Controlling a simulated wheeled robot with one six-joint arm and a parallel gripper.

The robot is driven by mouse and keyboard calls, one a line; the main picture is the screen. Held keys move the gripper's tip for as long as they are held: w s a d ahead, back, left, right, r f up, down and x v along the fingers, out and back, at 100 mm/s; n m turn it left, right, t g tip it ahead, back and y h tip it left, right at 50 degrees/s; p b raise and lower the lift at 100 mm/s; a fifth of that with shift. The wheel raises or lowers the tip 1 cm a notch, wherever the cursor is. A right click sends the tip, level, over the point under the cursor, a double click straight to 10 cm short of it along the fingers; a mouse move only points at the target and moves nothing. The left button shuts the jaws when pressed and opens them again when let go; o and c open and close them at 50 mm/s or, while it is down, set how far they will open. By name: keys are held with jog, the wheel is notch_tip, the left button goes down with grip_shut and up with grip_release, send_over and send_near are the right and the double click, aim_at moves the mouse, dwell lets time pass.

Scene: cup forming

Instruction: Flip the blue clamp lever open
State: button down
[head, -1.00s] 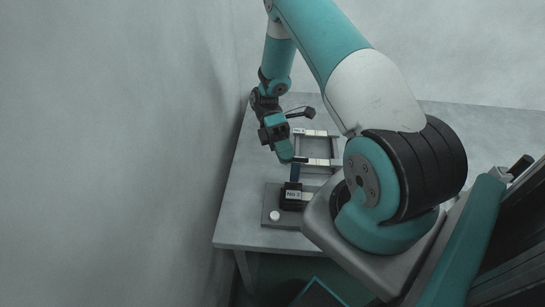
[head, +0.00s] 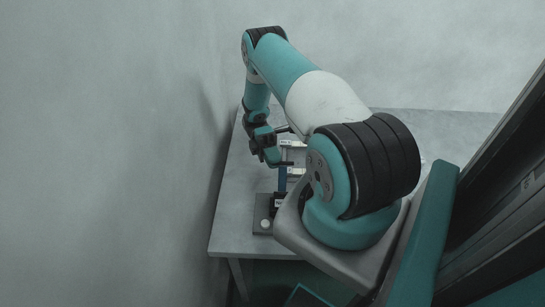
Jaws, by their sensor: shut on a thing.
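The blue clamp lever (head: 282,180) stands upright, a small narrow bar above the black clamp block (head: 279,201). The block has a small white label and sits on a grey base plate (head: 261,213) near the front left of the table. My gripper (head: 279,164) reaches down from the back left and is shut on the top of the lever. The jaws are small and dark here, so the exact contact is hard to see. My arm hides the right part of the clamp and base plate.
A grey table (head: 231,210) carries the fixture. A grey frame with pale bars (head: 294,143) lies behind the clamp, partly hidden by my arm. A round white button (head: 265,224) is on the base plate. A wall (head: 100,150) rises close on the left.

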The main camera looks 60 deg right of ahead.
jog(key=shift+f, duration=0.1)
jog(key=c, duration=1.2)
grip_release()
jog(key=shift+d, duration=0.15)
jog(key=shift+o, duration=0.2)
jog(key=shift+r, duration=0.25)
jog(key=o, duration=0.8)
notch_tip(320, 180, up, 8)
jog(key=b, duration=0.2)
jog(key=shift+r, duration=0.2)
notch_tip(320, 180, up, 5)
jog(key=shift+f+b, duration=0.15)
jog(key=shift+b, duration=0.25)
jog(key=c, duration=0.8)
notch_tip(320, 180, up, 7)
jog(key=p, duration=0.4)
jog(key=shift+f, duration=0.2)
